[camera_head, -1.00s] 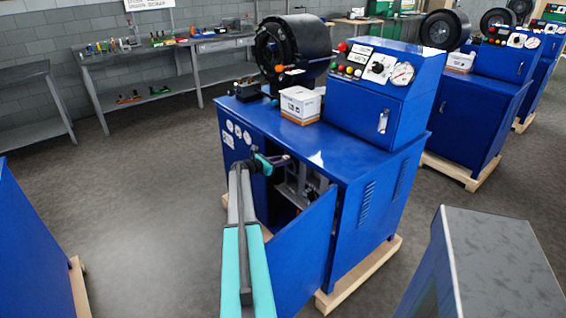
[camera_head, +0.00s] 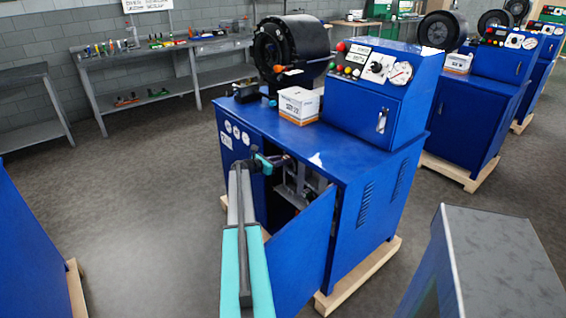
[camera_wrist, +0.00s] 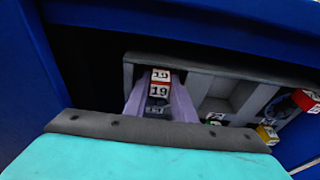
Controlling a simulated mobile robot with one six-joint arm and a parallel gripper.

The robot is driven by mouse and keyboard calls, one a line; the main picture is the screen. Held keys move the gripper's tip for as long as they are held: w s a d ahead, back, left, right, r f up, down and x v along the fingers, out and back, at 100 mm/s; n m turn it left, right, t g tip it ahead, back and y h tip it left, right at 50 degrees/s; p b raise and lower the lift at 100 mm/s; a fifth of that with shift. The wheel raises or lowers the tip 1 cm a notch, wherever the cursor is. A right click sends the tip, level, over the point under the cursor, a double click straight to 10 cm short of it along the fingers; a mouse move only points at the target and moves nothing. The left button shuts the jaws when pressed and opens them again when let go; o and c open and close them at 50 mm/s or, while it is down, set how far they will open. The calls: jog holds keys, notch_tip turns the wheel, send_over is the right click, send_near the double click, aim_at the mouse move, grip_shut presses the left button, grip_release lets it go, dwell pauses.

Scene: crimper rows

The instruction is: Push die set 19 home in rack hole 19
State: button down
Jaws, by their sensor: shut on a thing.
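In the wrist view, die set 19 (camera_wrist: 157,93) has red and white faces marked 19 and sits between the two pale purple fingers of my gripper (camera_wrist: 160,98). The fingers are shut on it. It is at the left part of the grey rack (camera_wrist: 200,70) inside the cabinet. Several 19 marks line up here, and I cannot tell which belongs to the rack hole. How deep the die set sits is hidden. In the head view, my arm reaches into the open cabinet of the blue crimper (camera_head: 375,190), and the fingertips are hard to make out.
The open blue cabinet door (camera_head: 305,255) stands just right of my arm. In the wrist view, a red die set (camera_wrist: 306,100) and a yellow one (camera_wrist: 268,134) are to the right. Blue cabinet edges frame the opening closely. A white box (camera_head: 298,104) stands on top.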

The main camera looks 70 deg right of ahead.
jog(key=shift+s+d+r+b, duration=0.25)
jog(key=shift+d+b, duration=0.15)
jog(key=shift+b, duration=0.15)
dwell(0.4)
jog(key=c, duration=1.4)
grip_release()
jog(key=shift+a, duration=0.1)
jog(key=shift+f, duration=0.4)
jog(key=b+v, duration=0.1)
jog(key=v, duration=1.2)
jog(key=shift+w+a+r+b, duration=0.15)
jog(key=shift+a+r+b, duration=0.15)
jog(key=shift+r+b, duration=0.1)
jog(key=shift+w+f, duration=0.1)
